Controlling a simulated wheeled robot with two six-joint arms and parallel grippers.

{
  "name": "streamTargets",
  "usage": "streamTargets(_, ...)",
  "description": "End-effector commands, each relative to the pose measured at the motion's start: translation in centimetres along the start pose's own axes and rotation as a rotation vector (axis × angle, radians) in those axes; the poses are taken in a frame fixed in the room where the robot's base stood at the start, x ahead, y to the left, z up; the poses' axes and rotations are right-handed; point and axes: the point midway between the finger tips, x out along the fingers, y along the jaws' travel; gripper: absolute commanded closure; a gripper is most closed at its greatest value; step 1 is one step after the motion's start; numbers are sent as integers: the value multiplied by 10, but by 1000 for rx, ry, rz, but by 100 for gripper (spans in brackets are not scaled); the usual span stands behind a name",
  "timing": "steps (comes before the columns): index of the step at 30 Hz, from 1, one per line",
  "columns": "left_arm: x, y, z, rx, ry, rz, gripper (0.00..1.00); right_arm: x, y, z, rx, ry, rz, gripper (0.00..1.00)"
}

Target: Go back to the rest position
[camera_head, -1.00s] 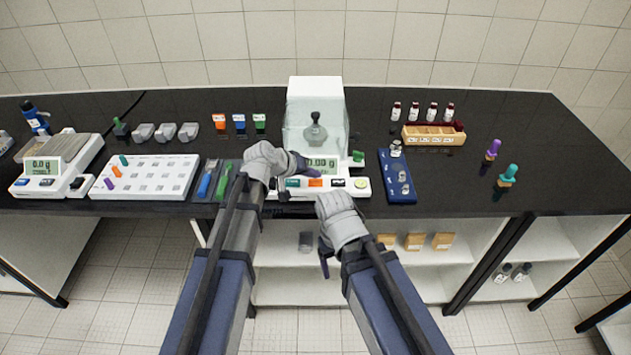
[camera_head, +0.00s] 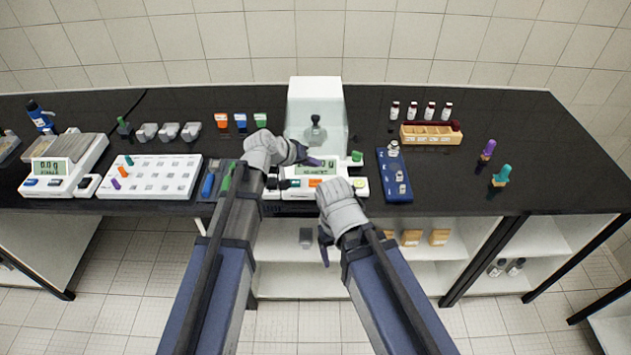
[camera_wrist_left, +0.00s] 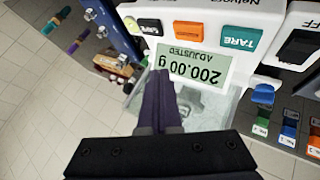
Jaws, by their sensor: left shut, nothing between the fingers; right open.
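My left gripper (camera_head: 318,163) is shut and empty, just in front of the display of the analytical balance (camera_head: 318,92). In the left wrist view its shut fingers (camera_wrist_left: 160,95) point at the balance display (camera_wrist_left: 187,64), which reads 200.00 g ADJUSTED. The fingers look close to the panel; I cannot tell whether they touch it. My right gripper (camera_head: 324,246) hangs lower, in front of the bench edge, open and empty. A metal weight with a dark knob (camera_head: 316,131) stands inside the balance's glass chamber.
On the black bench are a blue weight box (camera_head: 394,176), a wooden vial rack (camera_head: 431,135), a white tray (camera_head: 150,178) and a second balance (camera_head: 62,165). Purple (camera_head: 488,149) and teal (camera_head: 502,175) handled tools stand at right. The bench's right part is mostly clear.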

Motion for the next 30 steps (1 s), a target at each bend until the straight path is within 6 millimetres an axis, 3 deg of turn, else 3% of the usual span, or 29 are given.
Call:
streamTargets(12,0,0,0,0,0,0,100,0,0,0,0,0,0,22)
streamTargets(15,-1,2,11,13,-26,-11,100,0,0,0,-1,0,0,22)
streamTargets(17,-2,6,32,37,-75,-34,100,0,0,0,-1,0,0,22)
streamTargets(20,-11,9,87,100,-212,-112,100,0,0,0,-1,0,0,22)
streamTargets(24,-39,1,167,189,-425,-275,100,0,0,0,-1,0,0,22)
streamTargets(27,-64,-8,208,234,-545,-396,100,0,0,0,-1,0,0,22)
streamTargets(30,-87,-18,234,259,-627,-498,100,0,0,0,-1,0,0,22)
